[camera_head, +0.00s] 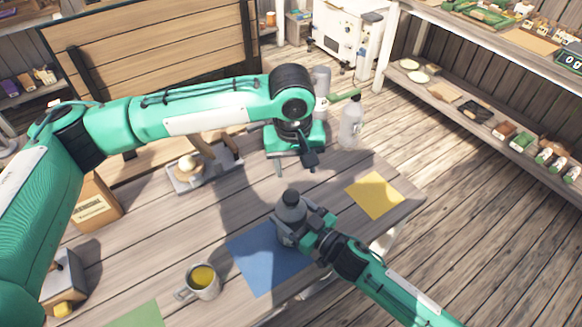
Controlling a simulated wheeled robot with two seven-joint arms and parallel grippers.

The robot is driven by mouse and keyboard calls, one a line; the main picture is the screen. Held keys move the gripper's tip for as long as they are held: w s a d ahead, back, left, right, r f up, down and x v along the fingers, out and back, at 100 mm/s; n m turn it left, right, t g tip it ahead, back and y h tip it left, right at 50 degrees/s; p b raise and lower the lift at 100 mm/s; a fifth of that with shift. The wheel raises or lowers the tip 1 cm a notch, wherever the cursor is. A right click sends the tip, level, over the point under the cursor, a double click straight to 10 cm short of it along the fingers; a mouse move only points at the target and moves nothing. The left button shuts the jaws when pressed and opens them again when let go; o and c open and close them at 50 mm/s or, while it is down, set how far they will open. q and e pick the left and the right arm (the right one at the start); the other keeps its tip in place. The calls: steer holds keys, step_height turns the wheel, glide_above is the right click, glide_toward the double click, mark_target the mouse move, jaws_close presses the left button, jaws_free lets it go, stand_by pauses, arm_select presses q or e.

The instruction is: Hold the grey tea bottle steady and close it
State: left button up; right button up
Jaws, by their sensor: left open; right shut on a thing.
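The grey tea bottle (287,213) stands upright at the upper right part of a blue mat (260,268) on the wooden table. A dark cap or lid (291,197) shows on its top; I cannot tell whether it is tight. My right gripper (302,228) is shut on the bottle's body from the lower right and hides part of it. My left gripper (294,164) is open and empty, above and behind the bottle and apart from its cap.
A mug (205,287) with yellow contents stands left of the blue mat. A yellow mat (375,195) lies to the right. A pale bottle (351,125) stands near the far right edge. A tray (178,187) and a cardboard box (97,204) are on the left.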

mark_target(291, 196)
arm_select(q)
steer(key=shift+s+a+n+g+y, duration=0.3)
steer(key=shift+s+a+n+g, duration=0.15)
steer(key=shift+s, duration=0.2)
steer(key=shift+f, duration=4)
steer(key=c, duration=1)
steer(key=shift+c, duration=0.3)
